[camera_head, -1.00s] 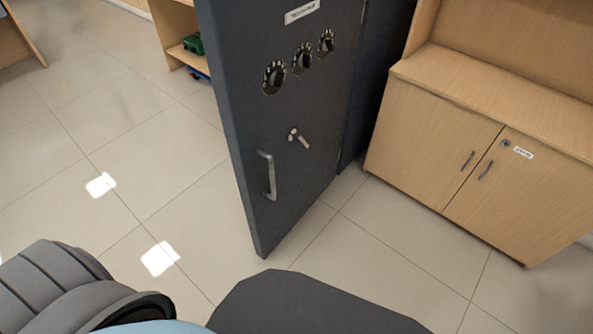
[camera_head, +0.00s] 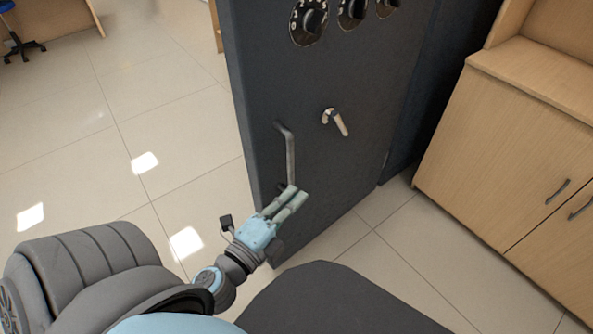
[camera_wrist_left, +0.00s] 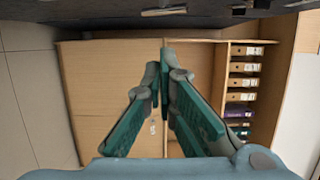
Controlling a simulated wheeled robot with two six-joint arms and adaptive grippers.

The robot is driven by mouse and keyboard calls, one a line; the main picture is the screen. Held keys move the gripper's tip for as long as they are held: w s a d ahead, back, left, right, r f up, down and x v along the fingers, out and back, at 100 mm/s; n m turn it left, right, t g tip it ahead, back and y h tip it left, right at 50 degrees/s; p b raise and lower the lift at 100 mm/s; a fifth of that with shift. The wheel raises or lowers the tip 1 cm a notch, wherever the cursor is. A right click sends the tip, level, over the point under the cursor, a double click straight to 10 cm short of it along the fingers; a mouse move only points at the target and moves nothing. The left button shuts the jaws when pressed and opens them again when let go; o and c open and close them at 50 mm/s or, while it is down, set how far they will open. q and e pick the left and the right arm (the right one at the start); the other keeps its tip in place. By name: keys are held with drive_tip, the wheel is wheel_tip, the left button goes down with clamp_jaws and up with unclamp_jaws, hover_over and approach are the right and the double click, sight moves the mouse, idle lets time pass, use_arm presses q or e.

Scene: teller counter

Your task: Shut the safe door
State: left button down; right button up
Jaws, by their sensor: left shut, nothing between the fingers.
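The dark grey safe door (camera_head: 262,80) stands open and upright in the head view, with its dialled face towards me. A vertical bar handle (camera_head: 290,152) sits near its left edge, and a small lever (camera_head: 336,121) is right of it. My left gripper (camera_head: 298,194) is shut and empty, its fingertips by the lower end of the bar handle. I cannot tell whether they touch the door. In the left wrist view the gripper's fingertips (camera_wrist_left: 165,60) are together, with a dark surface along the top edge. My right gripper is not in view.
Dark bodywork of the safe (camera_head: 440,85) shows behind the door's right side. A wooden cabinet (camera_head: 500,150) stands at the right. The tiled floor (camera_head: 150,90) left of the door is clear. The wrist view shows wooden shelves with several binders (camera_wrist_left: 243,82).

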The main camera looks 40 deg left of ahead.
use_arm(q)
drive_tip(key=w+r+p, duration=0.1)
drive_tip(key=w+p, duration=0.4)
drive_tip(key=w, duration=0.5)
drive_tip(key=a, duration=0.1)
drive_tip(key=s+a+b, duration=0.2)
drive_tip(key=a, duration=0.1)
drive_tip(key=shift+f, duration=0.25)
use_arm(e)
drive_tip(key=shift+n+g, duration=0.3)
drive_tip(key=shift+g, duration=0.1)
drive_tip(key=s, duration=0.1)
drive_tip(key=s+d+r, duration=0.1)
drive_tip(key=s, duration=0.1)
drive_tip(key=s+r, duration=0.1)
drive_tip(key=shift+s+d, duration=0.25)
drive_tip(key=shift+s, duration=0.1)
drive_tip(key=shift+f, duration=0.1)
